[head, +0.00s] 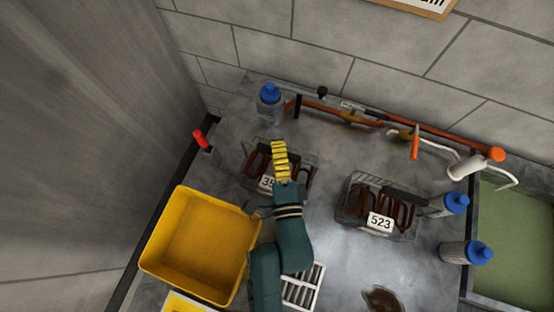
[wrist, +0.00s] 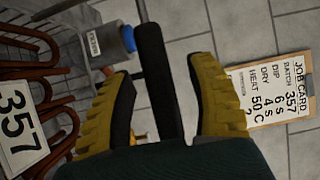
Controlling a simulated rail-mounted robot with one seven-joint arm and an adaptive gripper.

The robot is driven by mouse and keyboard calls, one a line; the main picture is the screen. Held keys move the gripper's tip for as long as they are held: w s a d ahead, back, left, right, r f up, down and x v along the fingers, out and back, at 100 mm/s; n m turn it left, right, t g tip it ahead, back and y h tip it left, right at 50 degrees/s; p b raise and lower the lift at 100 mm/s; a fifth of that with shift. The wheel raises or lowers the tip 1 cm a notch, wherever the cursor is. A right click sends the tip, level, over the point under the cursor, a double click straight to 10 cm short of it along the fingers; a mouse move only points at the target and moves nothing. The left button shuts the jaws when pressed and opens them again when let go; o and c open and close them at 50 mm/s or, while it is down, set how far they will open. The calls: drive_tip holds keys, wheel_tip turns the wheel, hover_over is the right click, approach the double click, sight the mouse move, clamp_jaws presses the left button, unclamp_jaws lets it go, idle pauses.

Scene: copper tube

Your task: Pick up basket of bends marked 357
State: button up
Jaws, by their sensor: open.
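The wire basket marked 357 shows at the left of the wrist view (wrist: 75,60), with copper bends inside and its white 357 tag (wrist: 22,122) facing me. In the head view the same basket (head: 308,178) is partly covered by my gripper, and its tag reads only "35". My gripper (wrist: 162,75) is open, with its yellow fingers either side of the basket's black handle bar (wrist: 155,45). Gaps show between the bar and both fingers. In the head view my gripper (head: 280,150) is over this basket.
A second basket marked 523 (head: 380,222) stands to the right. A yellow bin (head: 200,245) is at the left, a white slotted tray (head: 303,288) in front. Blue-capped bottles stand behind (head: 270,105) and at the right (head: 466,253). Orange-handled tools (head: 345,115) lie along the wall.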

drive_tip(key=shift+s+d, duration=0.1)
drive_tip(key=shift+c, duration=0.6)
clamp_jaws()
